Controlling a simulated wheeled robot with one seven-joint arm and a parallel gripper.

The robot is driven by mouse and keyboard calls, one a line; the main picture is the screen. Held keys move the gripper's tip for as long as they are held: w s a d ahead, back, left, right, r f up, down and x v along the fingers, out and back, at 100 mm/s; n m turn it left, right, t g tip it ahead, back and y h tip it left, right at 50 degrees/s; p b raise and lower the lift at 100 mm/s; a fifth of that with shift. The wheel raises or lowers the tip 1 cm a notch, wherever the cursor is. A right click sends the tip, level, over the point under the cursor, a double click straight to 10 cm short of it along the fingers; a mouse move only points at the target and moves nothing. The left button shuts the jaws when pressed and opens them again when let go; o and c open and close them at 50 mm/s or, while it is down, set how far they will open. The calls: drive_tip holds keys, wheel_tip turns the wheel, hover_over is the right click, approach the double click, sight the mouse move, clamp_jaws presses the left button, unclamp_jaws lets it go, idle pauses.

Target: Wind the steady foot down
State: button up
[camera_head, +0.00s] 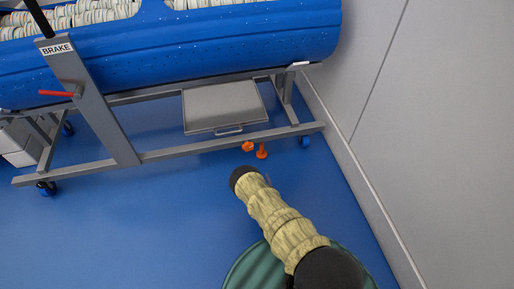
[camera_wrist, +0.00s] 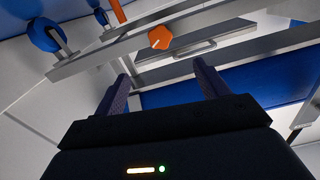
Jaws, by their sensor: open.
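A faceted orange knob (camera_head: 248,146) sits at the lower rail of the grey tub carrier, near its right end. It also shows in the wrist view (camera_wrist: 160,37), beyond my fingertips. An orange stemmed piece (camera_head: 262,151) with a wider end stands just right of the knob; part of it shows in the wrist view (camera_wrist: 117,10). I cannot tell whether its end touches the floor. My gripper (camera_wrist: 160,85) is open and empty, its two dark fingers pointing toward the rail, short of the knob. In the head view the fingers are not clearly visible.
The carrier's lower rail (camera_head: 190,149) crosses in front, with a blue caster (camera_head: 305,142) at its right end. A grey tray (camera_head: 222,105) with a handle is behind it. The blue tub (camera_head: 190,45) is above. A grey wall (camera_head: 440,120) is close on the right. Floor (camera_head: 130,230) is clear on the left.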

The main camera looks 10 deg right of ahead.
sight(248, 149)
drive_tip(key=shift+w, duration=0.1)
drive_tip(key=w+b, duration=0.8)
drive_tip(key=w, duration=0.8)
drive_tip(key=shift+w+f+b, duration=0.15)
drive_tip(key=shift+w+b, duration=0.05)
drive_tip(key=shift+b, duration=0.2)
drive_tip(key=shift+w, duration=0.4)
drive_tip(key=c, duration=1)
drive_tip(key=shift+n, duration=0.4)
